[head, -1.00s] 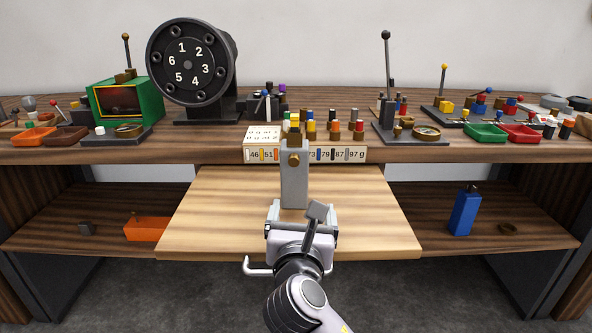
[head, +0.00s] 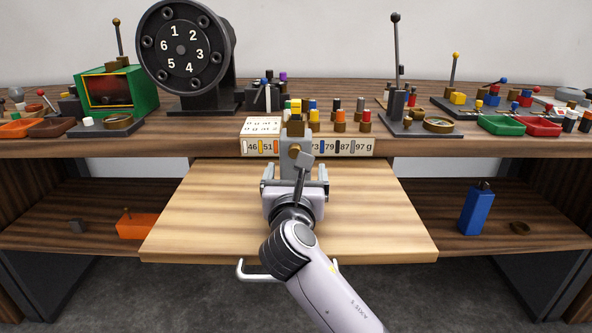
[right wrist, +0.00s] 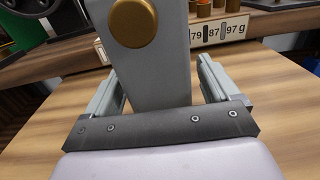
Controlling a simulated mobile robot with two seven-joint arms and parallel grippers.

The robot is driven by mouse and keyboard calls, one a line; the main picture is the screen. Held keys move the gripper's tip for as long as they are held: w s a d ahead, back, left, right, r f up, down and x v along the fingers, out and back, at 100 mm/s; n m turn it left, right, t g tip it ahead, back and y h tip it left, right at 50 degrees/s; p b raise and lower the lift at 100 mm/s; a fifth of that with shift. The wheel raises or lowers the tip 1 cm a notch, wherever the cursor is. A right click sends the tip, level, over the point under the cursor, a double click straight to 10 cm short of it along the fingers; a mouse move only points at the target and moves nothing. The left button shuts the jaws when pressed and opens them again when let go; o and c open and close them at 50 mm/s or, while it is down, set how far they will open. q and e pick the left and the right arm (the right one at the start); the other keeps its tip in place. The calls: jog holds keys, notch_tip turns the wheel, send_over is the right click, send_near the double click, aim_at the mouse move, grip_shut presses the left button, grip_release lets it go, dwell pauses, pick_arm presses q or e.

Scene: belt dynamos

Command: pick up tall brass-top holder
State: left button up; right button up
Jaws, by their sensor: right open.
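The tall brass-top holder (head: 287,168) is a grey upright block with a brass knob on its front. It stands on the light pull-out board (head: 210,215), close to the shelf edge. In the right wrist view the holder (right wrist: 155,75) fills the middle, its knob at the top. My right gripper (head: 295,175) is open, with one finger on each side of the holder. The wrist view shows a gap between the holder and the right finger; the left gap is narrow. My wrist hides the holder's lower part in the head view. My left gripper is not in view.
Behind the holder, a numbered label strip (head: 350,147) fronts a row of small coloured weights. A black dial (head: 182,54) and green box (head: 118,90) stand at left. The board's sides are clear.

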aim_at(295, 129)
jog(key=shift+w, duration=0.2)
jog(key=c, duration=1.3)
jog(key=shift+r, duration=0.1)
jog(key=shift+c, duration=0.3)
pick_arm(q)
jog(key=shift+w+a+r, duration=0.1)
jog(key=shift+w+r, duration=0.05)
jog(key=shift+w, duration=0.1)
pick_arm(e)
jog(key=shift+r, duration=0.45)
notch_tip(295, 129, up, 9)
jog(key=p, duration=0.3)
jog(key=shift+f, duration=0.2)
pick_arm(q)
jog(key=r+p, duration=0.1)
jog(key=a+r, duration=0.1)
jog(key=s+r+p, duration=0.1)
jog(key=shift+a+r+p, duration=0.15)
jog(key=shift+p, duration=0.15)
pick_arm(e)
notch_tip(295, 129, up, 10)
jog(key=shift+r, duration=0.25)
